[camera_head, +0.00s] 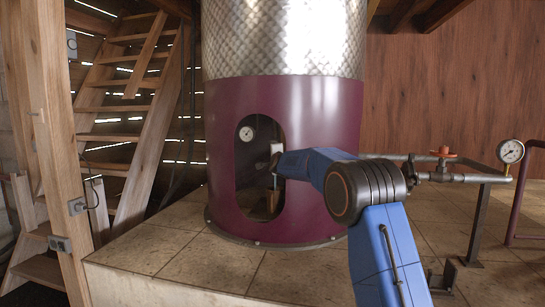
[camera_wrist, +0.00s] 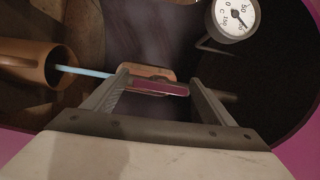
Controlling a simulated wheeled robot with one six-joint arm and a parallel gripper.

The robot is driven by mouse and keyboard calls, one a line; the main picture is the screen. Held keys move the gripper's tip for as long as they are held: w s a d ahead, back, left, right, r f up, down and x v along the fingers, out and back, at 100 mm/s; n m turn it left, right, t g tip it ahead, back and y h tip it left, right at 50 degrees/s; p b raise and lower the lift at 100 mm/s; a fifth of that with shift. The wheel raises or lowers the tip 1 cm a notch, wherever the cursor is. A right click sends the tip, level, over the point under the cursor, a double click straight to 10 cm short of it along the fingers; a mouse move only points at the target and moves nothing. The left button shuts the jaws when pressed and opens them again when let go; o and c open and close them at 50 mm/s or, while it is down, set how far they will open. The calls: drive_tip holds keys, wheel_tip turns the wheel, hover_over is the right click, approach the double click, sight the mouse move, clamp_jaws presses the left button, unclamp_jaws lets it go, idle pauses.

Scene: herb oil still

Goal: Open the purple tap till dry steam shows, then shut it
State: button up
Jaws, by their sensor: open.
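The purple tap's flat lever (camera_wrist: 160,88) shows in the wrist view, in front of a tan plate (camera_wrist: 152,73). My gripper (camera_wrist: 158,80) is open, with one finger on each side of the lever; I cannot tell whether either finger touches it. In the head view my arm reaches into the oval opening of the purple still, and the fingers and lever cannot be made out there. A thin pale blue streak (camera_wrist: 82,71) runs from near the tap into a brown cup (camera_wrist: 22,62); I cannot tell if it is liquid or a tube. No steam is visible.
The still's purple jacket (camera_head: 310,115) surrounds the opening closely. A dial gauge (camera_wrist: 236,17) hangs inside, also in the head view (camera_head: 246,133). Right of my arm are a pipe with an orange-red handle (camera_head: 443,152) and another gauge (camera_head: 511,151). Wooden stairs (camera_head: 120,108) stand left.

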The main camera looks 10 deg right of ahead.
drive_tip(key=shift+s, duration=0.1)
drive_tip(key=s, duration=1.7)
drive_tip(key=shift+a, duration=0.15)
drive_tip(key=shift+s+r, duration=0.15)
drive_tip(key=s+d+f+n+g, duration=0.2)
drive_tip(key=s+f+n+g, duration=0.2)
drive_tip(key=s, duration=1.7)
drive_tip(key=s+d+f+n+g, duration=0.2)
drive_tip(key=s+f+n, duration=0.6)
drive_tip(key=s, duration=1.4)
drive_tip(key=s+d+f+n+g, duration=0.3)
drive_tip(key=s+f+n+g, duration=0.2)
drive_tip(key=s+f, duration=0.9)
drive_tip(key=s+g, duration=0.2)
drive_tip(key=s, duration=0.5)
drive_tip(key=shift+s+n, duration=0.4)
